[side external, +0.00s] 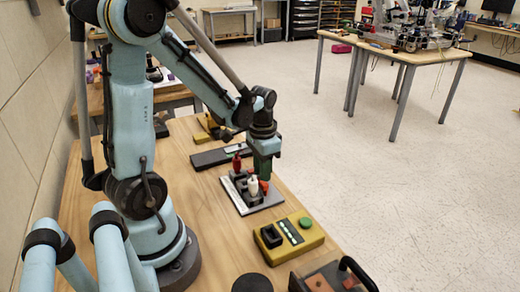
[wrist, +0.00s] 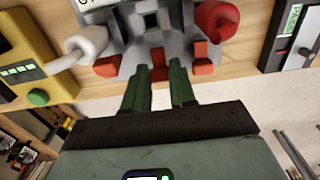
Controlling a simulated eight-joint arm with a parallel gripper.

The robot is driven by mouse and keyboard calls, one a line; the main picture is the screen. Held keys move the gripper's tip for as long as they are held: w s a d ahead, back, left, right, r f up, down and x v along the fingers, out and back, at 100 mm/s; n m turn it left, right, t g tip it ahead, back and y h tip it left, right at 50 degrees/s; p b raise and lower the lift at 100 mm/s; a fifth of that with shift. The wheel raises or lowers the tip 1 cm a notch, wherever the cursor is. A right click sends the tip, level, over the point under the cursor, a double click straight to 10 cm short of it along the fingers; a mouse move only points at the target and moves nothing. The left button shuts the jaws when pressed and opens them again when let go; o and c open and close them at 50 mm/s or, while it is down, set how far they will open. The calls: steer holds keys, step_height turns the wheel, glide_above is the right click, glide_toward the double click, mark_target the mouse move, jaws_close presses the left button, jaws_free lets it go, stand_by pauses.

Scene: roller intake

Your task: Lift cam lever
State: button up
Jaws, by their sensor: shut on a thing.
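The roller intake unit stands on a pale plate (side external: 265,205) on the wooden table, below my gripper (side external: 264,174). It carries a white handle (side external: 253,185) and a red handle (side external: 237,162). In the wrist view, the white handle (wrist: 85,45) is on the left and the red handle (wrist: 217,20) on the right. The green fingers of my gripper (wrist: 159,82) are close together at the unit's near edge, on a small orange-red piece (wrist: 158,72), apparently the cam lever. The fingers partly hide it. Two other orange-red tabs (wrist: 105,67) (wrist: 203,68) flank it.
A yellow box (side external: 288,240) with a green button stands nearer the camera. A dark flat panel (side external: 215,157) and another yellow device (side external: 210,128) lie behind the unit. A dark tray (side external: 330,280) is at the front. The table edge runs close along the right.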

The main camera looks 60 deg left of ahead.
steer(key=shift+s+r, duration=0.2)
steer(key=shift+s, duration=0.2)
stand_by(0.4)
steer(key=o, duration=0.5)
steer(key=shift+w, duration=0.1)
steer(key=shift+r, duration=4)
